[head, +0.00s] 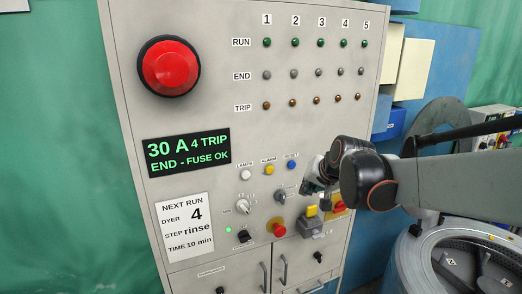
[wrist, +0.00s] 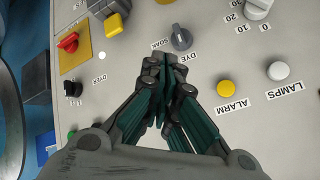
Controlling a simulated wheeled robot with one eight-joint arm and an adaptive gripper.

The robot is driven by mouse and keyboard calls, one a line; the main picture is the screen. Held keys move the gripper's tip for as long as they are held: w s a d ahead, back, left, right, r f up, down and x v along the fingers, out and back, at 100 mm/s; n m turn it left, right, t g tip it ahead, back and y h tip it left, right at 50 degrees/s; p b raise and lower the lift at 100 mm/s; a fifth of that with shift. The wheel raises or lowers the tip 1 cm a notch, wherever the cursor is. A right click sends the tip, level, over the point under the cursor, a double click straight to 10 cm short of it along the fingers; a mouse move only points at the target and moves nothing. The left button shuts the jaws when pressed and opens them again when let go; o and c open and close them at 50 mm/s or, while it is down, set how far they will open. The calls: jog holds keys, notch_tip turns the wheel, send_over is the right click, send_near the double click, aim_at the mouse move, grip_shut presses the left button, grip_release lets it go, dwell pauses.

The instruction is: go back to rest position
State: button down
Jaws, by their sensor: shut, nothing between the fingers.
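My gripper (head: 314,188) is in front of the lower right of the grey control cabinet (head: 205,110), its arm reaching in from the right. In the wrist view my gripper (wrist: 164,62) has its fingertips together with nothing between them. They are close to the grey DYE/SOAK knob (wrist: 181,38); whether they touch the panel I cannot tell. That knob also shows in the head view (head: 280,196), just left of my gripper.
A yellow alarm button (wrist: 226,88) and white lamps button (wrist: 278,70) are near. A yellow-topped grey switch box (head: 311,228) and red mushroom button (head: 278,230) protrude below my gripper. A round metal drum (head: 410,255) stands at right. Left of the cabinet is a green wall (head: 50,150).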

jog(key=s+f+n+g+h+b, duration=0.1)
jog(key=s+f+n+b, duration=0.3)
jog(key=s+f+b, duration=2.1)
jog(key=s+f, duration=0.5)
jog(key=f, duration=0.1)
jog(key=shift+d+n+h+b, duration=0.15)
jog(key=shift+n+h+b, duration=0.15)
jog(key=shift+h+b, duration=0.1)
jog(key=shift+r, duration=0.1)
